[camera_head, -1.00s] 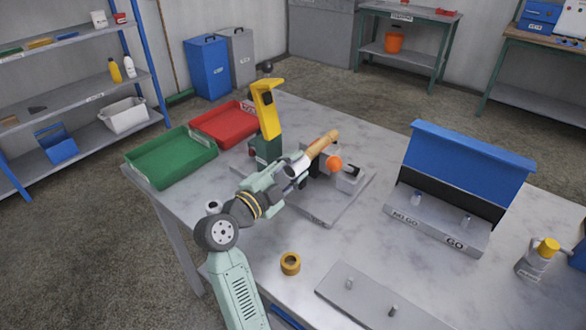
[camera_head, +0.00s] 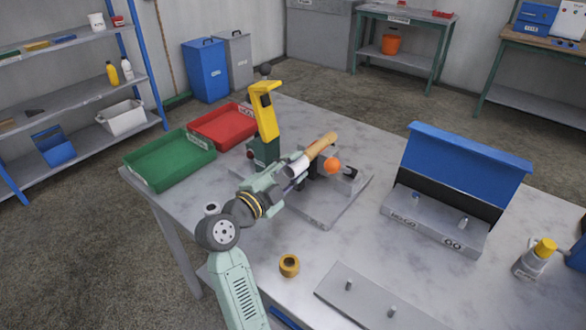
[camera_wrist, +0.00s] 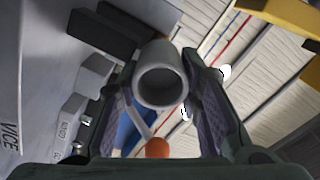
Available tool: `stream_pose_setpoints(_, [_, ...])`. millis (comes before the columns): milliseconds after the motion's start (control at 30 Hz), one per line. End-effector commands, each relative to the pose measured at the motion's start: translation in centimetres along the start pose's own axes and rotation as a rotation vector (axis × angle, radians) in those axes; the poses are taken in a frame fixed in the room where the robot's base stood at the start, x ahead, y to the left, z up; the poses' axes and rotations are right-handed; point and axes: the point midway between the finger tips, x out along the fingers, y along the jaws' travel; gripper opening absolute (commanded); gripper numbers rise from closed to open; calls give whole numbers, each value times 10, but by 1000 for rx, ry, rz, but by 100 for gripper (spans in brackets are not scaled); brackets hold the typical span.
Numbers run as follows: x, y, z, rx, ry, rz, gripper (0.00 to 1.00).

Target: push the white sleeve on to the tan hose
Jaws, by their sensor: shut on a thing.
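The tan hose (camera_head: 322,145) slants up to the right above the vice (camera_head: 349,174) on the bench. The white sleeve (camera_head: 296,168) is at the hose's lower left end, in line with it. They appear to meet there, but I cannot tell how far the sleeve goes over the hose. My gripper (camera_head: 286,174) is shut on the sleeve. In the wrist view, the sleeve (camera_wrist: 162,76) is a pale ring between my two fingers, its open end facing the camera. The tan hose is hidden behind it there.
An orange ball knob (camera_head: 332,165) sits just below the hose. A yellow-topped post (camera_head: 264,105) stands close behind my gripper. Green (camera_head: 168,158) and red (camera_head: 220,126) trays lie left. A brown ring (camera_head: 289,265) and a grey plate (camera_head: 365,300) are in front.

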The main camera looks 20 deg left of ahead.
Motion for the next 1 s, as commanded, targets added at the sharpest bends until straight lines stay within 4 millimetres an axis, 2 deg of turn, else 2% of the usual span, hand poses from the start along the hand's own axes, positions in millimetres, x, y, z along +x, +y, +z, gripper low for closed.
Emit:
stream_pose_setpoints(67, [2,0,-1,1,3,0,35])
stream_pose_setpoints(367, [1,0,-1,1,2,0,55])
stream_pose_setpoints(700, [-1,0,0,0,1,0,56])
stream_pose_setpoints(867, [-19,0,1,-1,-2,-2,56])
stream_pose_setpoints(1000, [-49,0,1,-1,-2,-2,56])
